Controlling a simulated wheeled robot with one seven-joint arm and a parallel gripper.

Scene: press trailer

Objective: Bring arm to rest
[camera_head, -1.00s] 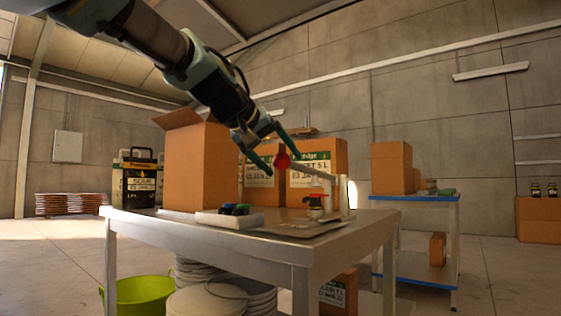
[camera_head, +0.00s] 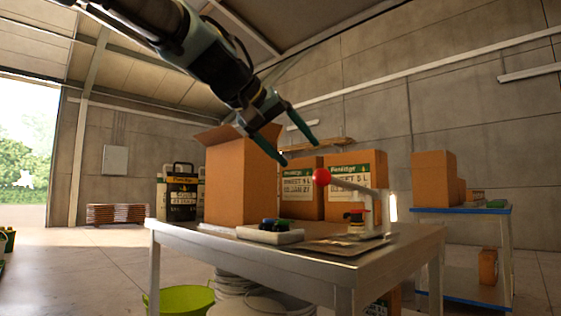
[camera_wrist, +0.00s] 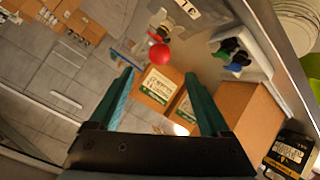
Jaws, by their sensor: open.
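My gripper (camera_head: 299,150) is open and empty, in the air above the metal table (camera_head: 300,262). Its two green fingers also show apart in the wrist view (camera_wrist: 165,92). The press on the table has a lever with a red ball knob (camera_head: 321,177), just below and right of my fingertips in the head view. The knob also shows in the wrist view (camera_wrist: 159,54), beyond the fingers and apart from them. A small red-topped item (camera_head: 356,216) sits under the lever.
A tall open carton (camera_head: 240,182) stands on the table's left, near my arm. Labelled cartons (camera_head: 352,175) stand behind. A white tray (camera_head: 268,234) holds small dark and green items. A blue-edged table (camera_head: 460,210) is at right. A green tub (camera_head: 180,300) is on the floor.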

